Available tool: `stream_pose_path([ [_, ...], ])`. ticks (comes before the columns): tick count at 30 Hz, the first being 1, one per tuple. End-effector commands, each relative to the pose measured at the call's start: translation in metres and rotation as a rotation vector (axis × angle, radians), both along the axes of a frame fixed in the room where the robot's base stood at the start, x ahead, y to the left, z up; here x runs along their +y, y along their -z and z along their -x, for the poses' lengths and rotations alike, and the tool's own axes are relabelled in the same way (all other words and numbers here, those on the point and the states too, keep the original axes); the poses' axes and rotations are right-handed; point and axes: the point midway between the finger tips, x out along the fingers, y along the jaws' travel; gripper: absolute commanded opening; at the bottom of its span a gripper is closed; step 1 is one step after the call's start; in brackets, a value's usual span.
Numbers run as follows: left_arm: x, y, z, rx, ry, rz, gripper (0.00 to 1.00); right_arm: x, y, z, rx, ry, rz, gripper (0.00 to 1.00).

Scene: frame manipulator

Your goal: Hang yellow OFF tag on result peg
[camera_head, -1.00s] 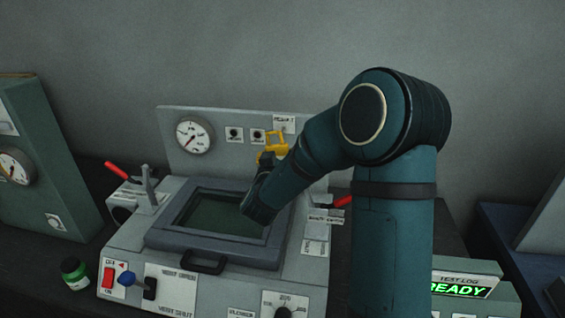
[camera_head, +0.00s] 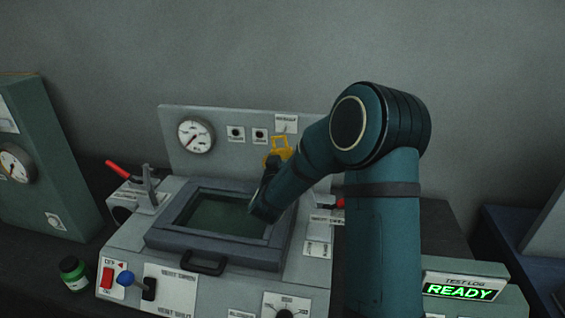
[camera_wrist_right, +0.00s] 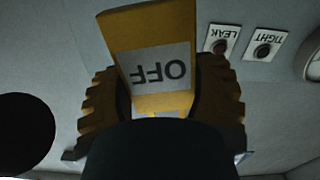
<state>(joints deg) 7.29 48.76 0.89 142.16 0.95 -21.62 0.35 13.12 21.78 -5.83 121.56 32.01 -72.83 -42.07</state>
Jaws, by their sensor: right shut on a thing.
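The yellow OFF tag (camera_head: 281,146) is in front of the panel's right part, below the RESULT label (camera_head: 286,120). In the right wrist view the tag (camera_wrist_right: 158,68) fills the top middle, its white OFF label upside down. My right gripper (camera_head: 273,160) is shut on the tag, with its ridged yellow fingers on both sides of it in the wrist view. I cannot make out the result peg clearly, nor whether the tag touches it. My left gripper is not in view.
The panel carries a round gauge (camera_head: 196,135) and two dark round fittings; the wrist view labels them LEAK (camera_wrist_right: 220,46) and TIGHT (camera_wrist_right: 263,50). A framed window (camera_head: 215,215) lies below. A red-handled lever (camera_head: 118,168) stands left. A green jar (camera_head: 74,272) is front left.

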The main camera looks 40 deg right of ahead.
Motion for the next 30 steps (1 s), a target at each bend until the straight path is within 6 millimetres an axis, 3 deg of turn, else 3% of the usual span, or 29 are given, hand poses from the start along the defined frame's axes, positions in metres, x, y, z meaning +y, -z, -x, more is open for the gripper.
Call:
stream_pose_path([
  [30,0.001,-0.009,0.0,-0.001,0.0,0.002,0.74,-0.044,0.003,-0.034,-0.001,0.001,0.001,0.36],
])
